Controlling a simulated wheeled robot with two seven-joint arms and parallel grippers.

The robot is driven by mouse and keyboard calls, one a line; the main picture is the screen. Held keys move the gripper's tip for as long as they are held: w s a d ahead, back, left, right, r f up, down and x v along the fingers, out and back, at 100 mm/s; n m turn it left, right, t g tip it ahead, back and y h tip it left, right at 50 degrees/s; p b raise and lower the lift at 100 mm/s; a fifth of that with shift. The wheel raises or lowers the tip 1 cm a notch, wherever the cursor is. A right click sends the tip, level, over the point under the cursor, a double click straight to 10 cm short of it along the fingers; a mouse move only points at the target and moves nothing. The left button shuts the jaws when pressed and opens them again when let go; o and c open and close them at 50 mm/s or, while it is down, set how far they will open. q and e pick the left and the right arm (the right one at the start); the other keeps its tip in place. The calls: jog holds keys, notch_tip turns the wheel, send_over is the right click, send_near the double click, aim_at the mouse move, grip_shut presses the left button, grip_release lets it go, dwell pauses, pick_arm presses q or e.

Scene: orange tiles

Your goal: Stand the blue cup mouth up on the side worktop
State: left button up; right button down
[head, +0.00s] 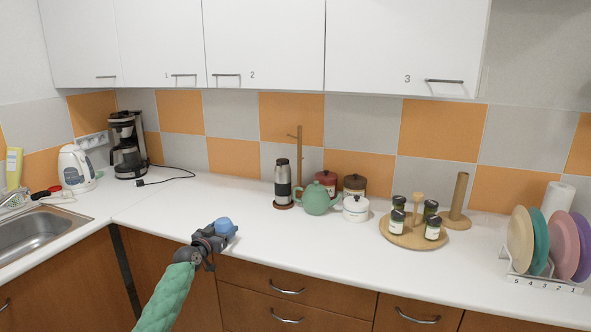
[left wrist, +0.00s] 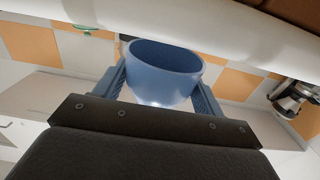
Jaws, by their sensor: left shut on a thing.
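My left gripper (head: 217,236) is shut on the blue cup (head: 226,226), near the front edge of the long worktop in the head view. In the left wrist view, the cup (left wrist: 163,76) sits between the two blue fingers, its rim toward the top of the picture. That view is upside down against the room, so the cup appears mouth down. In the head view, a rounded, closed blue surface shows and no opening. The worktop section on the left (head: 100,200) holds the sink. My right gripper is not in view.
A kettle (head: 75,168) and coffee maker (head: 127,145) stand at the left, with a cord behind. A flask (head: 283,184), teapot (head: 316,199), white pot (head: 356,208), spice tray (head: 389,237) and plate rack (head: 540,284) stand rightward.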

pick_arm(q)
jog(key=shift+r+p, duration=2.1)
jog(key=shift+r, duration=1.4)
